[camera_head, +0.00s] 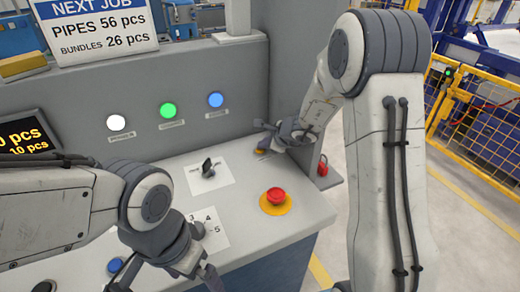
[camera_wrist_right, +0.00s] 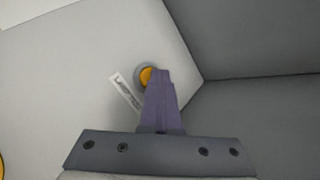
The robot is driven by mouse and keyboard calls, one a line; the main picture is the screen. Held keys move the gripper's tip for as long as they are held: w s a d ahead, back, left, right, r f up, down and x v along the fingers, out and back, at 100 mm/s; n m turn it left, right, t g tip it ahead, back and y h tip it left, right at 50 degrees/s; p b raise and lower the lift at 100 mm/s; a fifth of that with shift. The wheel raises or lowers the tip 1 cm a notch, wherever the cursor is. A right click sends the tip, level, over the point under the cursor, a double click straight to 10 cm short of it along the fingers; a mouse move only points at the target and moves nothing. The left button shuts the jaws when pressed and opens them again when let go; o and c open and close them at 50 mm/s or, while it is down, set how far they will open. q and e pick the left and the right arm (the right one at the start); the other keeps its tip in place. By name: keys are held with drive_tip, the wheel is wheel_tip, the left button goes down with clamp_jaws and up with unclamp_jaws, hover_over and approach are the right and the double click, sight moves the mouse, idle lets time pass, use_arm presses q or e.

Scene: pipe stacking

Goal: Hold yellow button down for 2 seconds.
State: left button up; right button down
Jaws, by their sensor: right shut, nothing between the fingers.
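The yellow button (camera_wrist_right: 148,76) sits in a grey ring on the console's light surface, near the corner by the upright panel, with a small label beside it. In the head view the button (camera_head: 260,151) shows as a small yellow patch beneath my right gripper (camera_head: 264,138). My right gripper is shut and empty; in the wrist view its fingertips (camera_wrist_right: 158,76) overlap the button's right part. I cannot tell whether they touch or press it. My left gripper (camera_head: 212,280) is at the bottom of the head view, partly cut off, over the console's front.
A red emergency button (camera_head: 276,195) on a yellow disc is in front of the right gripper. A black switch (camera_head: 208,168) and a numbered dial (camera_head: 197,229) are to the left. White (camera_head: 117,122), green (camera_head: 168,110) and blue (camera_head: 215,99) lamps are on the upright panel.

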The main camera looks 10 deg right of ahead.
sight(263, 152)
idle(0.3)
drive_tip(key=shift+r+p, duration=0.55)
drive_tip(key=shift+r, duration=0.3)
wheel_tip(263, 152, up, 5)
drive_tip(key=p, duration=0.4)
idle(0.5)
